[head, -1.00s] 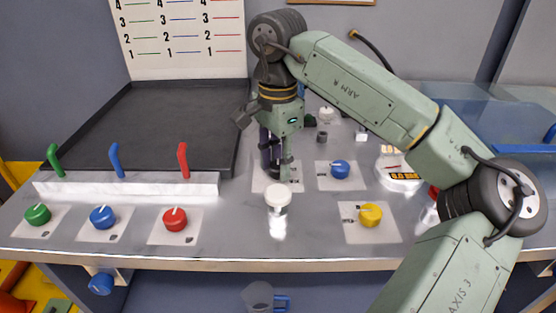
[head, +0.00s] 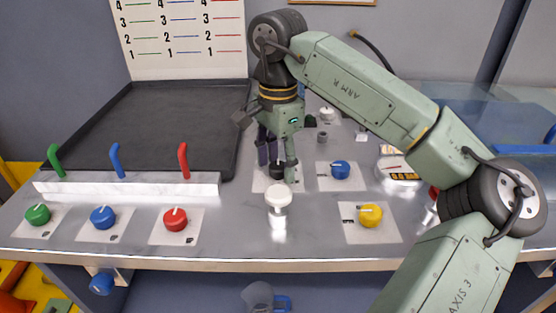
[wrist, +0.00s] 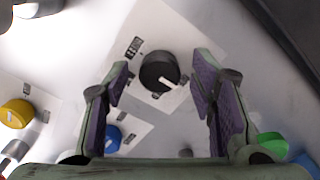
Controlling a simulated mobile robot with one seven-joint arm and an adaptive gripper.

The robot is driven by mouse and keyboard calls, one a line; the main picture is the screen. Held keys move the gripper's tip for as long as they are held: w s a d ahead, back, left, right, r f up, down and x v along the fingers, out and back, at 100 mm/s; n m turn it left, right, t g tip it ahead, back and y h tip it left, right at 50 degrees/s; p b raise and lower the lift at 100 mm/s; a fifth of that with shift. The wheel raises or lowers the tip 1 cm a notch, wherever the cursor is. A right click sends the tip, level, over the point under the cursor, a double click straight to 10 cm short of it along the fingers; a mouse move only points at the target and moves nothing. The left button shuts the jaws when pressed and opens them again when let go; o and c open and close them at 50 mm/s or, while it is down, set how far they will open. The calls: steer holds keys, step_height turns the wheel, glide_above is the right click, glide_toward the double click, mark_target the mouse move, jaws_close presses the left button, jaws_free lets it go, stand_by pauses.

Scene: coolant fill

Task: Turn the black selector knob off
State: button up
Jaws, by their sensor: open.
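The black selector knob (wrist: 159,71) sits on a white label plate (wrist: 128,32) and has a white pointer line, which points to the lower right in the wrist view. In the head view the knob (head: 276,170) is partly hidden behind my gripper (head: 277,160). In the wrist view my gripper (wrist: 160,82) is open, with one purple-padded finger on each side of the knob. A gap shows between the knob and each finger there. I cannot tell the exact height of the fingertips over the plate.
A blue knob (head: 340,169) stands right of the black knob, and a yellow knob (head: 370,215) nearer the front. A white-capped container (head: 278,198) stands just in front. A white block with levers (head: 125,187) and a red knob (head: 175,219) are to the left.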

mark_target(278, 165)
steer(key=shift+r, duration=0.1)
step_height(278, 165, up, 12)
stand_by(0.5)
